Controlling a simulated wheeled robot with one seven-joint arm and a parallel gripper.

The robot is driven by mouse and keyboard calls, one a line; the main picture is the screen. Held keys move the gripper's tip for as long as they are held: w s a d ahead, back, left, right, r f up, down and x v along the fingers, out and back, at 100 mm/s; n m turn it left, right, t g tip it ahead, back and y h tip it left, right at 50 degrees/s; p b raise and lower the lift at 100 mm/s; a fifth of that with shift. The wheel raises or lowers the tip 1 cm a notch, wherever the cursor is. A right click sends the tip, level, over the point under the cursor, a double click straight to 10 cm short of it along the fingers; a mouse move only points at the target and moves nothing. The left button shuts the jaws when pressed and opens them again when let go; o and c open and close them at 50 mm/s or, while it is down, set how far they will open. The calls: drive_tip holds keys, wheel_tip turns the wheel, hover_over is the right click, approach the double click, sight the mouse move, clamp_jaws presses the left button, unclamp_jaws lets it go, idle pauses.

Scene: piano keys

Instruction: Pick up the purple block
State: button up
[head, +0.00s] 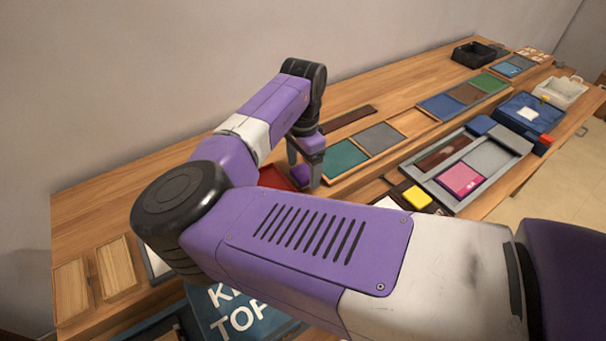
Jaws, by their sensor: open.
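The purple block (300,175) is small and sits low on the table side, close to a red panel. My gripper (304,180) points down at it, with its fingers on either side of the block as seen from here. The fingers are open. I cannot tell whether they touch the block. The right finger and my arm hide part of the area around it.
A red panel (273,178) lies left of the block and a teal panel (344,160) lies right of it. A yellow block (417,197) and a grey tray (491,158) with a pink block (461,180) are further right. The back-left wooden tabletop (120,205) is clear.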

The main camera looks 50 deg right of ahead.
sight(303, 172)
drive_tip(key=shift+f, duration=0.15)
drive_tip(key=c, duration=1.5)
wheel_tip(303, 172, up, 20)
drive_tip(key=shift+r+b, duration=0.1)
drive_tip(key=shift+b, duration=0.3)
